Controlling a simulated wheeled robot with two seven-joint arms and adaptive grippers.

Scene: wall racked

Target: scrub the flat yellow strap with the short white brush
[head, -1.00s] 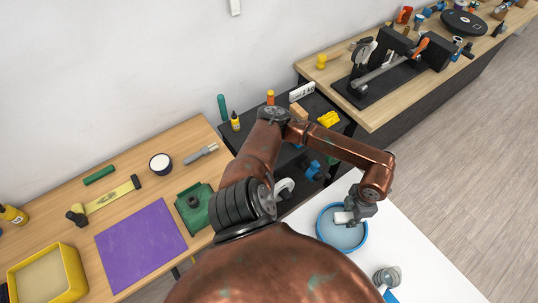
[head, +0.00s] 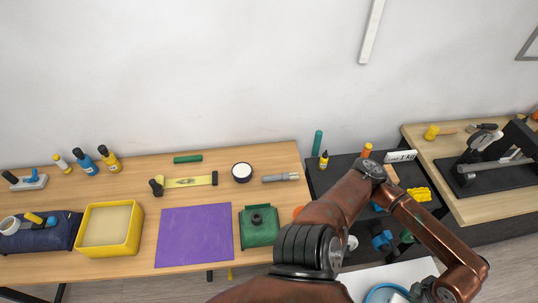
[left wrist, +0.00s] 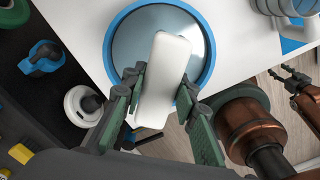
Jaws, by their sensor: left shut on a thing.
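The flat yellow strap (head: 190,182) lies on the wooden table at left, with a dark piece at each end. My left gripper (left wrist: 156,88) is shut on the short white brush (left wrist: 163,78), seen as a pale block. The brush is over the blue-rimmed basin (left wrist: 113,42); I cannot tell whether it touches the contents. In the head view the basin (head: 372,296) and left gripper (head: 418,292) are at the bottom edge, partly cut off. My right gripper (left wrist: 281,73) shows at the right of the left wrist view, fingers apart and empty.
A dark shelf (head: 345,172) stands between the wooden tables.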

